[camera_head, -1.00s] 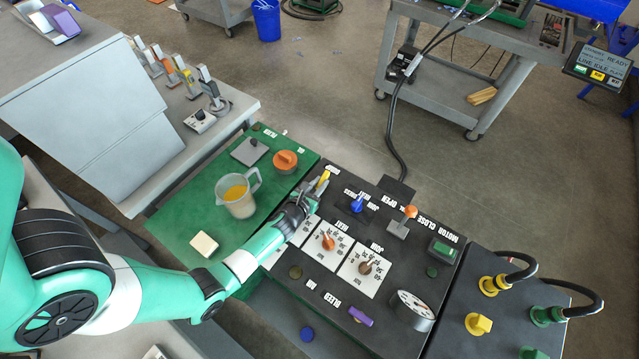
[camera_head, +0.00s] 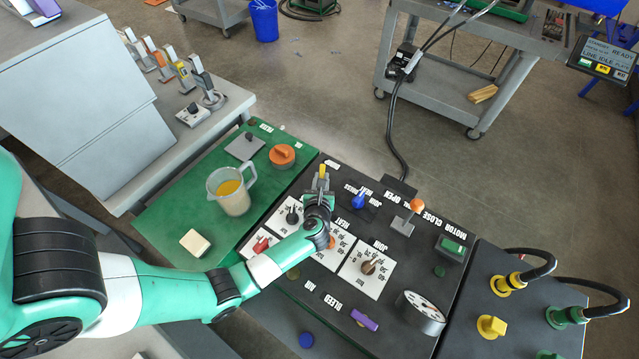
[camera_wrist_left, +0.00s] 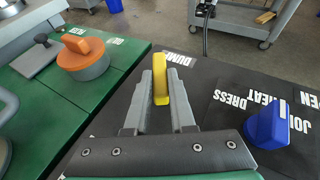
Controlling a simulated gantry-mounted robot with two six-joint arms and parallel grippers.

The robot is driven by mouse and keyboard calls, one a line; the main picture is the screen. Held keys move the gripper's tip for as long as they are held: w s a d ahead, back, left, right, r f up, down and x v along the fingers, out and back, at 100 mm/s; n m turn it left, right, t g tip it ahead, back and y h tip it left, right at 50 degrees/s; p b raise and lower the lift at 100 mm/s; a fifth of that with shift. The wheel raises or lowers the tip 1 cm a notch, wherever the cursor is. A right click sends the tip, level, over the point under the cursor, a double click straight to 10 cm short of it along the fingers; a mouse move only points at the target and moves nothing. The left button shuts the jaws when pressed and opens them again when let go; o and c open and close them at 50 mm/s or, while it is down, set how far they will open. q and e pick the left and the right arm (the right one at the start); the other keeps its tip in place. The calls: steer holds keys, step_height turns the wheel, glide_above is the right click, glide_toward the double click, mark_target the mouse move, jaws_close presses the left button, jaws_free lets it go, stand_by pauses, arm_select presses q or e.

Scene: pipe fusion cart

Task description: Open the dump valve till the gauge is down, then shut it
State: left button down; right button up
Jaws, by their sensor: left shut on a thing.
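The yellow dump valve handle (camera_head: 322,172) stands at the far left corner of the black panel, by a DUMP label in the left wrist view. My left gripper (camera_head: 320,186) is shut on this handle. In the left wrist view the yellow handle (camera_wrist_left: 161,92) sits between the two grey fingers, and its base is hidden. A round gauge (camera_head: 421,313) with a white face stands near the panel's front right; its reading is too small to tell. My right gripper is not in view.
A blue selector knob (camera_head: 358,200) and an orange-topped lever (camera_head: 416,206) stand right of the gripper. A purple lever (camera_head: 364,320) is near the front.

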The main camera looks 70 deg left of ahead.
arm_select(q)
steer(key=n+g+b, duration=0.2)
steer(key=b, duration=0.1)
steer(key=w+n+g+y+b, duration=0.1)
steer(key=n+g+b, duration=0.1)
steer(key=g+b, duration=0.1)
steer(key=n+g+b, duration=0.2)
steer(key=b, duration=0.3)
steer(key=shift+w+d+f+n+g, duration=0.2)
steer(key=shift+f+n+g, duration=0.1)
steer(key=shift+n+g, duration=0.1)
steer(key=shift+a+r+n+g+b, duration=0.1)
steer(key=shift+r+n+g+b, duration=0.05)
steer(key=shift+n+g+b, duration=0.35)
steer(key=c, duration=0.8)
jaws_free()
steer(key=shift+o, duration=0.2)
steer(key=shift+r, duration=0.1)
steer(key=shift+w+d+r, duration=0.15)
steer(key=shift+d+r, duration=0.1)
steer(key=shift+d, duration=0.15)
steer(key=v, duration=0.5)
steer(key=p+v, duration=0.1)
steer(key=v, duration=0.4)
steer(key=shift+d+f, duration=0.1)
steer(key=shift+d, duration=0.3)
